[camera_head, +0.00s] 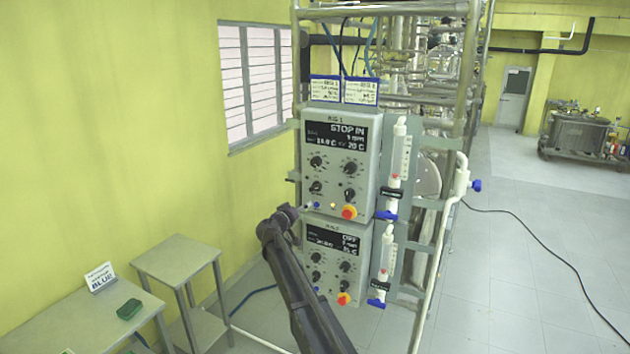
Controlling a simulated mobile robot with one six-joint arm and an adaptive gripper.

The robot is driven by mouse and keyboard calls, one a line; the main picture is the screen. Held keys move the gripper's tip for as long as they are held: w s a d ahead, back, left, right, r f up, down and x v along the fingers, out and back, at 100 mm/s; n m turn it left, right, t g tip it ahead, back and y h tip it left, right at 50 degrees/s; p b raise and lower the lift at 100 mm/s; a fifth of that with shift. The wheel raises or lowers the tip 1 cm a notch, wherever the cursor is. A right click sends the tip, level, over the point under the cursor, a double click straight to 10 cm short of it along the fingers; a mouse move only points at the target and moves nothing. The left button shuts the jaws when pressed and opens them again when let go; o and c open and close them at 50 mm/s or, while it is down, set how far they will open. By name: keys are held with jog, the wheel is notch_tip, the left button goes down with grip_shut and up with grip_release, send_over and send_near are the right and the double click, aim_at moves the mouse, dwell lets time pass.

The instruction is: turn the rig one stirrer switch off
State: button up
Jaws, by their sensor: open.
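The rig one control box (340,163) is the upper grey box on the metal frame. Below are several black knobs, and a red-and-yellow button (348,212) at the bottom right. Small switches or lamps (312,205) sit at the lower left edge, one bluish and one pale; their positions are too small to read. A small lit orange lamp (333,206) is beside them. My dark arm reaches up from the bottom, its upper end left of the boxes. I cannot make out my gripper's fingers.
A second box (334,262) with a display reading "OFF" hangs directly below. Flow tubes with blue valves (388,216) stand on the right. Grey side tables (178,258) and a green block (129,309) are at left. Floor at right is open, with a black cable.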

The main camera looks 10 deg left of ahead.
aim_at(313, 189)
jog(key=shift+w+a+r+t, duration=0.25)
jog(key=shift+a+r, duration=0.25)
jog(key=shift+a, duration=0.3)
jog(key=x, duration=1.3)
jog(key=shift+w+d+f, duration=0.1)
jog(key=shift+w, duration=0.25)
jog(key=shift+c, duration=0.2)
jog(key=c, duration=1)
